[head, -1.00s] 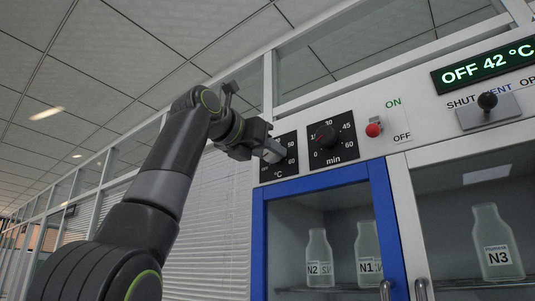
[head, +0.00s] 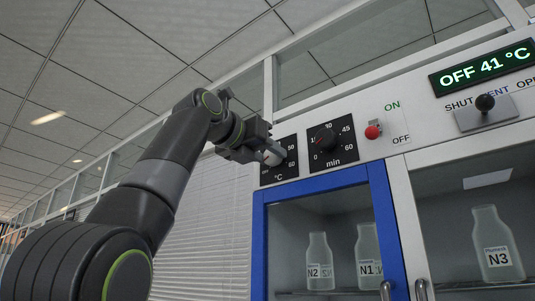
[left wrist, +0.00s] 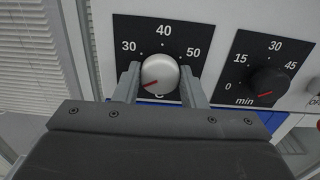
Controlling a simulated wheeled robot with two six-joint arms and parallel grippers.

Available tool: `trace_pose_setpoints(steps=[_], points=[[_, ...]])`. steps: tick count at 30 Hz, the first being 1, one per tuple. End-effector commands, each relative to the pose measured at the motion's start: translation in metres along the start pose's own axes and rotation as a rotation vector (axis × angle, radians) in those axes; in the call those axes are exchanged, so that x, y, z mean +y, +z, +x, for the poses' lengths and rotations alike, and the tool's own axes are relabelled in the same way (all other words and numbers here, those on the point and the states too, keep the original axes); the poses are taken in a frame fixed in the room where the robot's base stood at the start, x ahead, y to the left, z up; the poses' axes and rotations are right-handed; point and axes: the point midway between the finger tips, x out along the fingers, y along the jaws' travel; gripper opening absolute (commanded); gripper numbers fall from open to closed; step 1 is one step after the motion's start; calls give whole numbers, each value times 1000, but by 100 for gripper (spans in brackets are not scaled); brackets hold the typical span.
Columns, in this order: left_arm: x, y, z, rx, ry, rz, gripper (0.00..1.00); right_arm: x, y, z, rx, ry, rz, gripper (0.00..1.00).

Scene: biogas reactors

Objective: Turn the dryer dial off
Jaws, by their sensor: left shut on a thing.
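The temperature dial (left wrist: 160,72) is a round silvery-white knob on a black °C plate (left wrist: 128,27); its red pointer is toward the lower left, near the OFF end below 30. My left gripper (left wrist: 160,80) has one finger on each side of the knob and is shut on it. In the head view my left gripper (head: 271,155) reaches the °C plate (head: 288,147) from the left and hides most of the dial. The display (head: 485,67) reads OFF 41 °C in green. My right gripper is not in view.
A black minute dial (head: 326,140) is close on the right, then a red knob (head: 373,131) between ON and OFF, and a lever (head: 486,103). Below are a blue-framed door (head: 381,215) and labelled bottles. A window blind (head: 215,225) is at the left.

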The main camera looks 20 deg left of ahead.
Motion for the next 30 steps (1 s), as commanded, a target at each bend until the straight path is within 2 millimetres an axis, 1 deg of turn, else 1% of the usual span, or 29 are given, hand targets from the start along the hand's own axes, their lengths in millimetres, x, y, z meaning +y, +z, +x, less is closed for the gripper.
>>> trace_pose_setpoints(steps=[1,2,6,7,16,20,23,27,30], points=[[0,-4,2,12,-2,-3,14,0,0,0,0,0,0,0],[0,-4,2,12,-2,-3,38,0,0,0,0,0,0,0],[0,-3,2,9,-1,-2,57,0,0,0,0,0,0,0],[0,-3,2,8,-1,-2,59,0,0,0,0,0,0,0],[0,-2,-1,3,0,0,59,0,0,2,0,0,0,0],[0,-4,-12,2,0,0,59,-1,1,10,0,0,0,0],[0,-5,-30,0,0,-1,59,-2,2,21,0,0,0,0],[0,-6,-64,-1,-1,-1,59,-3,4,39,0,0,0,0],[0,-6,-89,0,-1,-1,59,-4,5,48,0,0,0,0]])
